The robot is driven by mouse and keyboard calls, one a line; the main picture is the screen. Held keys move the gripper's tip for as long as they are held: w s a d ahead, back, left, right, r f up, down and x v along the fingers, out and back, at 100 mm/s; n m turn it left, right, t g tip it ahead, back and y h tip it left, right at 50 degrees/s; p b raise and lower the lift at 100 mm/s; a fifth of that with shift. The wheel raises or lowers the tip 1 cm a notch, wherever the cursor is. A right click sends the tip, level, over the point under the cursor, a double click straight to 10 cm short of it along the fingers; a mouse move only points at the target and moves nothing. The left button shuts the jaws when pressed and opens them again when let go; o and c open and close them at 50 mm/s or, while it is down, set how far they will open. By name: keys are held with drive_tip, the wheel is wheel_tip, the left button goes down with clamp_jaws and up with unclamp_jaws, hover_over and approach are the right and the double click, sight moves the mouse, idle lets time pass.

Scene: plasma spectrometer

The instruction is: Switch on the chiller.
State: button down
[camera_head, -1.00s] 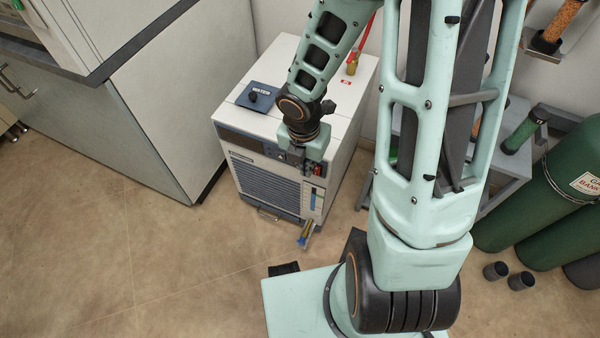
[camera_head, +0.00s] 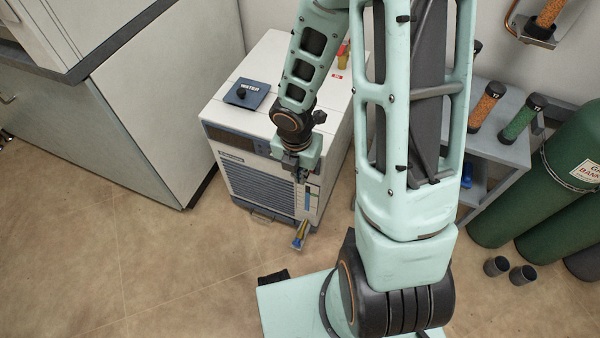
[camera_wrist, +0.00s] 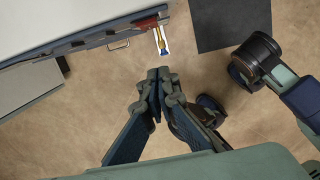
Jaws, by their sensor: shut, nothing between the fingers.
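The chiller (camera_head: 223,107) is a white box with a dark blue front panel, a louvred grille and a dark blue lid marked WATER on top. In the head view my gripper (camera_head: 301,178) is in front of the upper right of its front face, pointing down, and hides part of the panel there. In the wrist view my gripper (camera_wrist: 158,72) is shut and empty, with its fingertips a little apart from the chiller front (camera_wrist: 80,45). A red part (camera_wrist: 143,22) shows on that front edge; I cannot tell whether it is the switch or its position.
A brass valve with a blue handle (camera_head: 301,234) sticks out low on the chiller front. A grey cabinet (camera_head: 150,110) stands to the left. A grey shelf cart (camera_head: 485,145) and green gas cylinders (camera_head: 530,195) stand to the right.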

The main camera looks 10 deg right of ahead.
drive_tip(key=shift+w+d+f+b, duration=0.3)
drive_tip(key=shift+w+d+f, duration=0.35)
drive_tip(key=shift+w+f, duration=0.3)
drive_tip(key=shift+w+d+f+b, duration=0.3)
drive_tip(key=shift+w+d+f, duration=0.35)
drive_tip(key=shift+w+f, duration=0.3)
drive_tip(key=shift+w+d+f+p, duration=0.1)
drive_tip(key=shift+d+f+p, duration=0.1)
drive_tip(key=shift+p, duration=0.15)
drive_tip(key=shift+r, duration=0.1)
